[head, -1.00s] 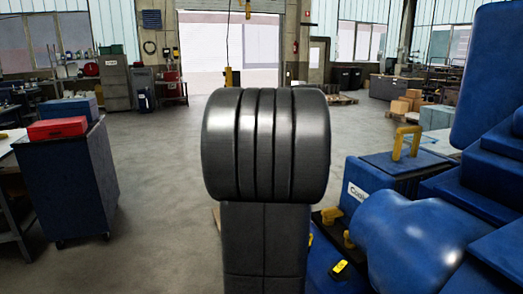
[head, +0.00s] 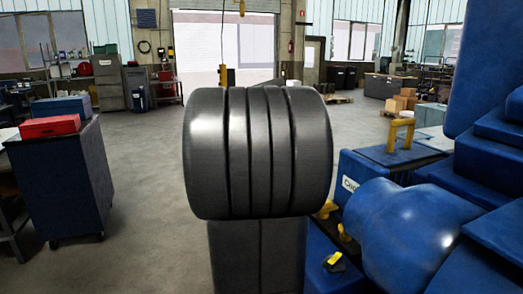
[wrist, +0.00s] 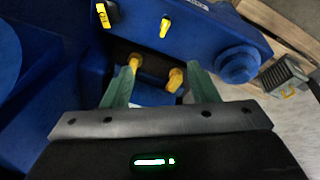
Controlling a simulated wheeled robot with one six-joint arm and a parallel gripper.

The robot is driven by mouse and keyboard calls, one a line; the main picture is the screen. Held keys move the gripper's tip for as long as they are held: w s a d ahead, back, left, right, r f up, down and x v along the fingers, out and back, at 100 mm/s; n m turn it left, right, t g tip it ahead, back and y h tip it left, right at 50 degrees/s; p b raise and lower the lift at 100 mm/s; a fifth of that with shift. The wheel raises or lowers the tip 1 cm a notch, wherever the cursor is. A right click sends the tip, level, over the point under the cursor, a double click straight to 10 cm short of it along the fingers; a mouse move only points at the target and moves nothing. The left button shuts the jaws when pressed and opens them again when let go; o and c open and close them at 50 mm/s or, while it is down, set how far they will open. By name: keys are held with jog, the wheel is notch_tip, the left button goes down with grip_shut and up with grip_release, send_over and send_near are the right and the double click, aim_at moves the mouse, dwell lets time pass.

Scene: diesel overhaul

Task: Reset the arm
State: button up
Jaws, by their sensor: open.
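My arm's dark grey, ribbed joint and link fill the middle of the head view and hide what lies behind them. My gripper (wrist: 158,88) shows in the wrist view with its two green fingers spread apart and nothing between them. Beyond the fingertips are yellow-handled fittings (wrist: 175,80) on a blue machine (wrist: 200,30). I cannot tell whether the fingers touch it. The gripper does not show in the head view.
The blue machine (head: 400,222) stands close on the right. A blue cabinet (head: 65,185) with a red box (head: 50,126) on top is on the left. Open floor (head: 145,180) lies between them. A wooden pallet (wrist: 275,22) shows in the wrist view.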

jog(key=shift+s+a+m+t+h+b, duration=0.2)
jog(key=shift+a+m+b, duration=0.1)
jog(key=shift+m, duration=0.6)
jog(key=shift+s+a+m+t+h+b, duration=0.15)
jog(key=shift+a+m+h, duration=0.1)
jog(key=shift+m, duration=0.65)
jog(key=shift+w, duration=0.1)
jog(key=shift+f, duration=0.15)
